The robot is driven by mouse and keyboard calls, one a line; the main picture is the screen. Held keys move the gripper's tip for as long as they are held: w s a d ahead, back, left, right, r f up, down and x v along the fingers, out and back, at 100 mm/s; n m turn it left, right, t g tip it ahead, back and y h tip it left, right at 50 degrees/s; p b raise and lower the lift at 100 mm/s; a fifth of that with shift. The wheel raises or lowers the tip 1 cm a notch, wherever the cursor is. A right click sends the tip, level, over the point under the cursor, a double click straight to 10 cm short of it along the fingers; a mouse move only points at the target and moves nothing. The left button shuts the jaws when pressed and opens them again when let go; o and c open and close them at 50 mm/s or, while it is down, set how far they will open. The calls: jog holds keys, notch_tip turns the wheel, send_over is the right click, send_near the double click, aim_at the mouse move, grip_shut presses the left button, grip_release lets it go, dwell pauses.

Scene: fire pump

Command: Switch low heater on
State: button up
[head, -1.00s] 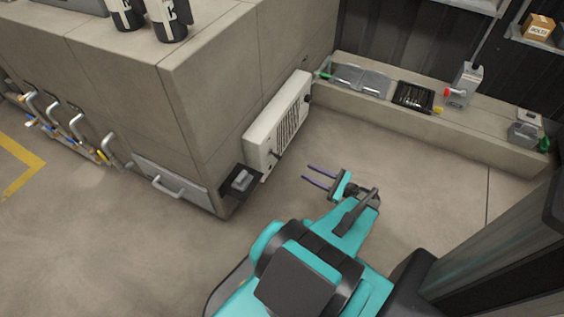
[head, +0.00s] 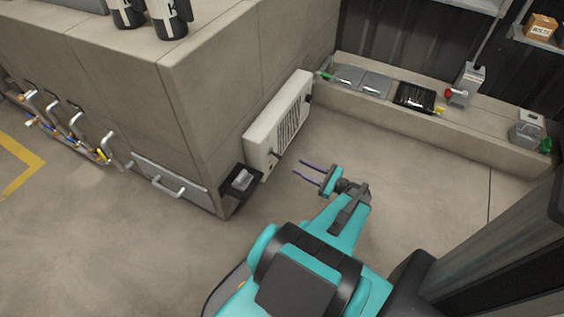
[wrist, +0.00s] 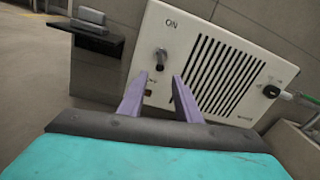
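The low heater (head: 280,125) is a white box with a dark slatted grille, mounted low on the side of the concrete block. In the wrist view the heater (wrist: 180,45) fills the middle, with the mark "ON" at its upper left. Below that mark is a switch (wrist: 160,60) with a metal collar and a dark stub. A small brown-red square sits under it. My gripper (head: 299,167) has two thin purple fingers spread apart and empty, pointing at the heater's near end. In the wrist view my gripper (wrist: 162,78) has the switch ahead, between its fingertips, apart from them.
A black knob (wrist: 271,91) is at the heater's right end, beside a green-ended hose (wrist: 300,96). A dark shelf with a grey block (head: 242,180) juts out left of the heater. A low concrete ledge (head: 400,125) runs behind. The floor around my gripper is clear.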

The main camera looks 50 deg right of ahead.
aim_at(276, 155)
jog(key=w+a+b, duration=0.1)
jog(key=w+b, duration=0.1)
jog(key=w, duration=0.7)
jog(key=shift+a, duration=0.35)
jog(key=shift+w, duration=0.1)
jog(key=shift+c, duration=0.3)
